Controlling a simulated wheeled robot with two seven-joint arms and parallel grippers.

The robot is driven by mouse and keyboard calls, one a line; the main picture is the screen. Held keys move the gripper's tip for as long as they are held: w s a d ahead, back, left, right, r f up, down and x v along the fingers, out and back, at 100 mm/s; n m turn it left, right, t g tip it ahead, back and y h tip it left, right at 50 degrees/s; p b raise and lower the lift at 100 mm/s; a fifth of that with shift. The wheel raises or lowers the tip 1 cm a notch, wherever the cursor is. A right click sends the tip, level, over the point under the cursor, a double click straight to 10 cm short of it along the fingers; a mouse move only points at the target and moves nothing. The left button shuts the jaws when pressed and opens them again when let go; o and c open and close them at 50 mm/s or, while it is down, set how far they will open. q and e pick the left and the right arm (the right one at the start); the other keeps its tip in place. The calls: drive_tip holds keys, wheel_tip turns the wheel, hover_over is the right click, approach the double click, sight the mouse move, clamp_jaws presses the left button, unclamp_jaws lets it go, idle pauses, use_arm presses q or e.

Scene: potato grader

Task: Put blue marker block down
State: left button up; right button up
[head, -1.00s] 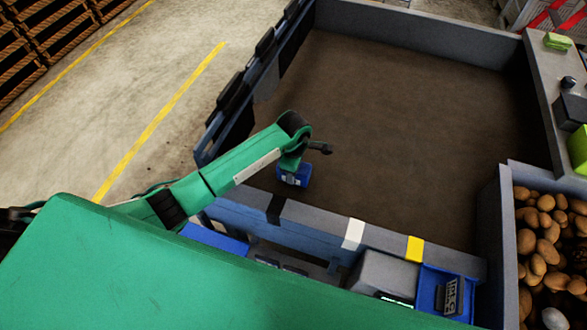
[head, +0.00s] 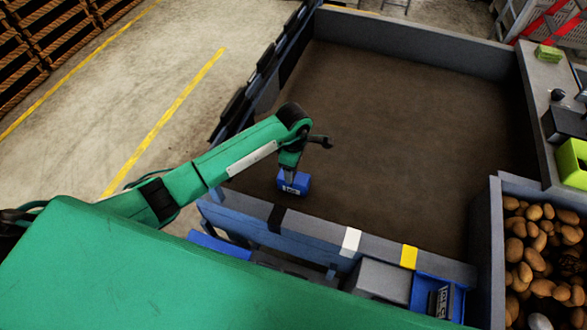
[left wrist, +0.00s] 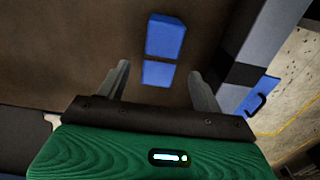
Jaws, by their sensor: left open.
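The blue marker block (head: 300,184) sits on the brown bed near its front left corner. My left gripper (head: 289,180) is right over it, coming down from the green arm, and partly covers it. In the left wrist view the fingers of my left gripper (left wrist: 158,72) stand wide apart. The blue block (left wrist: 166,38) shows between and beyond them as two blue patches split by a dark band. Clear gaps show between the block and both fingers. My right gripper is not in view.
A grey front rail with black (head: 277,216), white (head: 350,241) and yellow (head: 409,256) marks runs close by the block. A bin of potatoes (head: 535,250) and a lime-green box (head: 573,163) stand at right. Most of the brown bed (head: 400,130) is clear.

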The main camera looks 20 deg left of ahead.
sight(294, 176)
use_arm(q)
drive_tip(key=shift+r, duration=2)
drive_tip(key=shift+f, duration=0.1)
